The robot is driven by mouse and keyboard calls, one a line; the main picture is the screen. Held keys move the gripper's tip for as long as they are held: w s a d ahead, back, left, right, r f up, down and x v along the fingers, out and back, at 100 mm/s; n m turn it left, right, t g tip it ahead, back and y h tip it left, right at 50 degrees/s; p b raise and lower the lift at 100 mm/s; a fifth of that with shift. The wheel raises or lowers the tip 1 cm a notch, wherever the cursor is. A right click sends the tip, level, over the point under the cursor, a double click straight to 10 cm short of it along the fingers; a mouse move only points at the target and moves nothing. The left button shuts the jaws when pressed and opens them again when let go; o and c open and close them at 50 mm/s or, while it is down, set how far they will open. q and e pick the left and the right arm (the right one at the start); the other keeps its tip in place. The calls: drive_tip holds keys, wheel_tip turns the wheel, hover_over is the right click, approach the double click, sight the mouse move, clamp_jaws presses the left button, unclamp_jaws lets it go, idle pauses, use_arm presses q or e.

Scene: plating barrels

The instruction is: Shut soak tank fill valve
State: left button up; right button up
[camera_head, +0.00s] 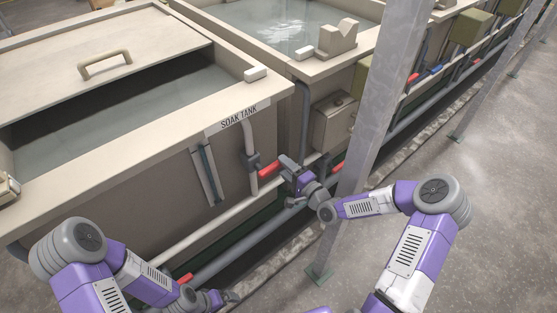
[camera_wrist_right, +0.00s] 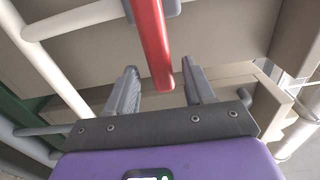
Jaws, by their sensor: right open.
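The soak tank (camera_head: 120,85) is a beige open-topped tank with a "SOAK TANK" label on its front rim. Below the label, a white pipe (camera_head: 249,140) runs down to a valve with a red lever handle (camera_head: 268,170), which sticks out sideways toward the right. My right gripper (camera_head: 287,168) is open at the free end of this lever. In the right wrist view, the red lever (camera_wrist_right: 153,45) reaches down between the two spread fingers (camera_wrist_right: 160,90), with gaps on both sides. My left gripper (camera_head: 228,297) is low at the bottom edge, its fingers too small to judge.
A grey steel post (camera_head: 380,95) stands just right of my right gripper. Another red handle (camera_head: 337,168) is behind it, and one more (camera_head: 183,278) is on the lower pipes. The floor at right (camera_head: 500,220) is clear.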

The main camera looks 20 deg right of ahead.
drive_tip(key=v, duration=0.3)
drive_tip(key=shift+s, duration=0.1)
idle(0.3)
drive_tip(key=s+a+f+n+g+p, duration=0.25)
drive_tip(key=s+a+f+g, duration=0.2)
drive_tip(key=a+f, duration=0.3)
drive_tip(key=s+a+f+n+g+h, duration=0.1)
drive_tip(key=s+f+n+g, duration=0.3)
drive_tip(key=s, duration=0.6)
drive_tip(key=s+a+f+n+g+h+p, duration=0.1)
drive_tip(key=s+a+f+n+g, duration=0.2)
drive_tip(key=s+f+g, duration=0.4)
drive_tip(key=s+f+n, duration=0.1)
drive_tip(key=s, duration=0.3)
drive_tip(key=shift+s+h, duration=0.25)
drive_tip(key=shift+h, duration=0.15)
drive_tip(key=shift+a+g, duration=0.15)
drive_tip(key=shift+g, duration=0.1)
